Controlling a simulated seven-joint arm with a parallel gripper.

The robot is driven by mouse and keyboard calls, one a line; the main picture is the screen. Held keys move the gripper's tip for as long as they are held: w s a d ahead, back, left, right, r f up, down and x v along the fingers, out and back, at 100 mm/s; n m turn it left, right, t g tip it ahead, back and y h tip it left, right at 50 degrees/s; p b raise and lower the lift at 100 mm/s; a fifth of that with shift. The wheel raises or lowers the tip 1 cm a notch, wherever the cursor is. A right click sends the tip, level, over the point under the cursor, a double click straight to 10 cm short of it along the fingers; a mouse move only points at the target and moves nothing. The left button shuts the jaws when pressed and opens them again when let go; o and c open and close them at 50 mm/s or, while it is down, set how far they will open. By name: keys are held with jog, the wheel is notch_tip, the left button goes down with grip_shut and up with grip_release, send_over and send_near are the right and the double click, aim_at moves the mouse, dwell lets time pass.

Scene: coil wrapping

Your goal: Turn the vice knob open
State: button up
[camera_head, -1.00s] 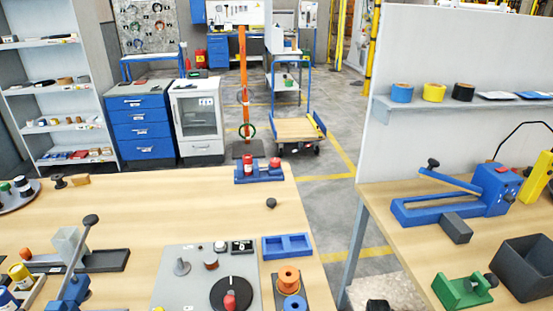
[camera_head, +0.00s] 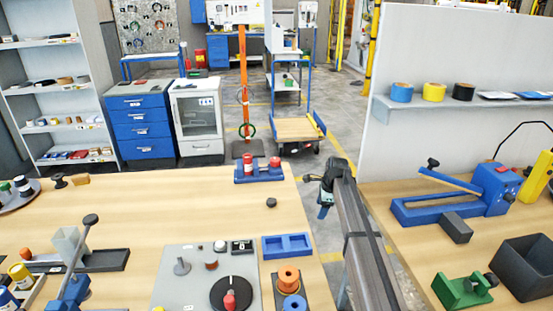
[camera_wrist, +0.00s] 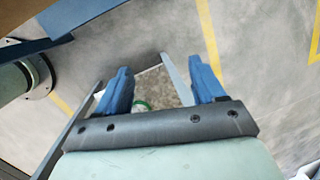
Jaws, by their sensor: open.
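My gripper (camera_head: 324,205) is over the gap between the two tables in the head view. In the wrist view my gripper (camera_wrist: 160,78) has its two blue fingers apart, with nothing between them but floor beyond. A green fixture that looks like a small vice (camera_head: 462,291) sits at the front of the right table. It has a dark round knob (camera_head: 491,280) on its right side. My gripper is well away from it, behind and to its left. The wrist view does not show the green fixture or its knob.
On the right table, a dark bin (camera_head: 528,268) stands right of the green fixture. A grey block (camera_head: 456,230) and a blue lever tool (camera_head: 440,208) lie behind it. A partition with a shelf (camera_head: 450,101) rises at the back. The left table (camera_head: 150,210) holds several fixtures.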

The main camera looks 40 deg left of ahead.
jog(key=w+a+r+m+y, duration=0.1)
jog(key=a+r+m, duration=0.2)
jog(key=a+r, duration=0.8)
jog(key=m+y, duration=0.1)
jog(key=m, duration=0.2)
send_near(275, 159)
jog(key=shift+g, duration=0.4)
jog(key=x, duration=0.8)
jog(key=shift+w+f, duration=0.2)
jog(key=shift+f, duration=0.1)
jog(key=c, duration=1.1)
jog(key=shift+o, duration=0.2)
